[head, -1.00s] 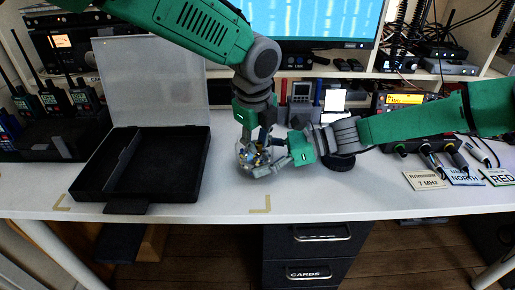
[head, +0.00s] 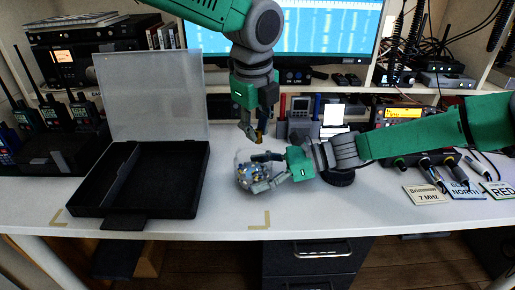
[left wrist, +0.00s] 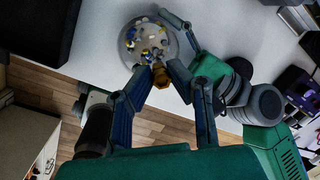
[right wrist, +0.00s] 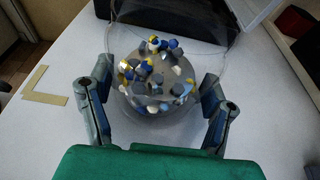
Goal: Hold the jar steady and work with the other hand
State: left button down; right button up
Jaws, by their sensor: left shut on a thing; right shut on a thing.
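The clear round jar (head: 243,184) stands on the white desk, holding several small blue, yellow, white and grey pieces. It also shows in the left wrist view (left wrist: 131,53) and the right wrist view (right wrist: 135,108). My right gripper (head: 262,172) is shut on the jar, with one finger on each side of it in the right wrist view (right wrist: 156,92). My left gripper (head: 253,132) is above the jar, pointing down. It is shut on a small yellow-brown piece (left wrist: 160,76), clear of the jar in the head view. The fingers partly hide this piece.
An open black case (head: 92,211) with a clear raised lid (head: 150,92) lies left of the jar. Handheld radios (head: 85,112) stand behind it at the left. Labelled cards (head: 427,195) and a cabled box lie at the right. Bare desk lies in front of the jar.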

pick_arm(q)
jog(key=shift+r, duration=0.95)
pick_arm(e)
jog(key=o, duration=0.9)
jog(key=shift+o, duration=0.2)
jog(key=shift+d, duration=0.15)
